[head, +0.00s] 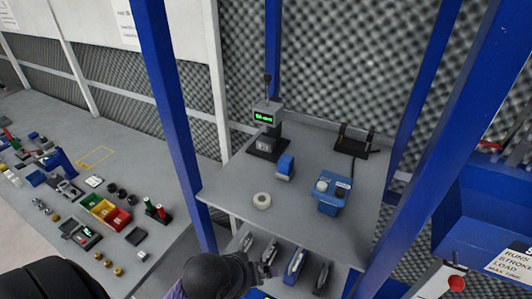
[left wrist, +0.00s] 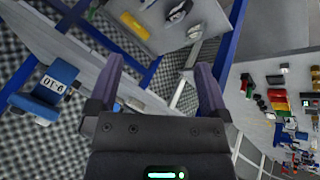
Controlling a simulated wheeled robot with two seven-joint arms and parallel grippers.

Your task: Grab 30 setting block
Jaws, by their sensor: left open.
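My right gripper is not in view.
The upper shelf (head: 225,190) carries a stand with a green display (head: 265,116), a white ring (head: 262,200) and a blue box (head: 330,195). Blue posts (head: 172,100) flank the shelves. A long bench (head: 150,190) at left holds many small parts and coloured bins.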

